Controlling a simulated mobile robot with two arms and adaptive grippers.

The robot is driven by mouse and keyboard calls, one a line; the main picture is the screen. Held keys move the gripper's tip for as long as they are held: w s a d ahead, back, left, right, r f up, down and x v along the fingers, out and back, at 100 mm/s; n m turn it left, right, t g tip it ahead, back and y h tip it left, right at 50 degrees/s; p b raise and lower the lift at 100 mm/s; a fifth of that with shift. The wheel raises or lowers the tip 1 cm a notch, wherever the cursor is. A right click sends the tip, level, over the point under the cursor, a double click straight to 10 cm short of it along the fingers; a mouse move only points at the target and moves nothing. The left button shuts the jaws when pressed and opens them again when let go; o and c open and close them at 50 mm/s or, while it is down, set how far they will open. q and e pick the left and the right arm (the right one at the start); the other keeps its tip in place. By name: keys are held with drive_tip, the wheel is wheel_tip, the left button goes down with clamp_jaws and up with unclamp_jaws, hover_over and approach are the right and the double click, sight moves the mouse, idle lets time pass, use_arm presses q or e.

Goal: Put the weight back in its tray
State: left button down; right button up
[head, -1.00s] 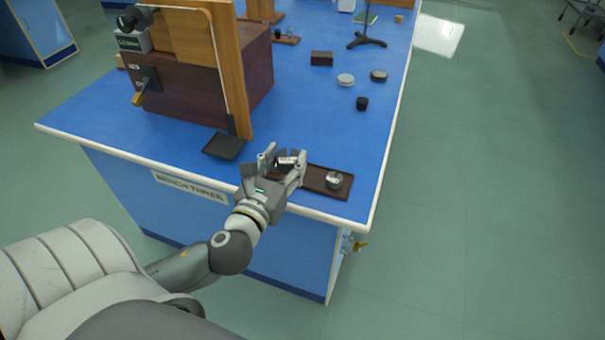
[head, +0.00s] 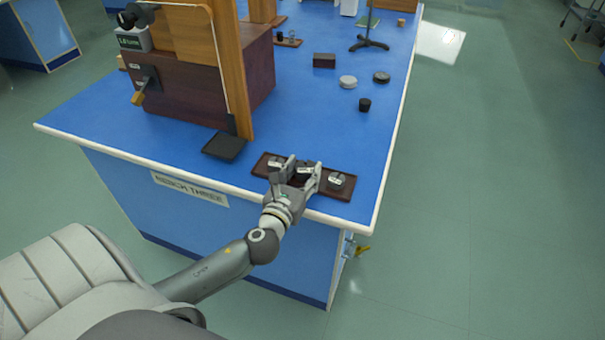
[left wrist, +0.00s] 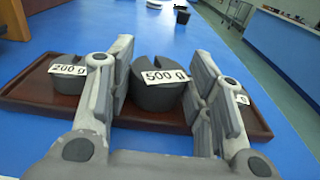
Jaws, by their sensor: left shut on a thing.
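The dark 500 g weight (left wrist: 158,92) is between the fingers of my left gripper (head: 303,175), which is shut on it; this gripper also shows in the left wrist view (left wrist: 158,100). The weight is upright, over the middle of the long brown tray (head: 262,171). I cannot tell whether its base touches the tray floor. The 200 g weight (left wrist: 68,72) stands in the tray to the left, and it shows in the head view (head: 275,164). Another weight (head: 336,182) stands at the tray's right end; its label is mostly hidden by a finger in the wrist view. My right gripper is not in view.
A black square pan (head: 224,147) lies left of the tray, below a wooden apparatus (head: 190,95). Farther back stand a small black cup (head: 365,104), two round discs (head: 348,82) and a dark box (head: 324,60). The bench's front edge is close to the tray.

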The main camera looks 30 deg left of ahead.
use_arm(q)
drive_tip(key=shift+r, duration=0.2)
drive_tip(key=shift+f, duration=0.2)
drive_tip(key=c, duration=0.7)
unclamp_jaws()
drive_tip(key=shift+s+r, duration=0.1)
drive_tip(key=shift+r, duration=0.05)
drive_tip(key=v, duration=1.2)
drive_tip(key=shift+b, duration=0.35)
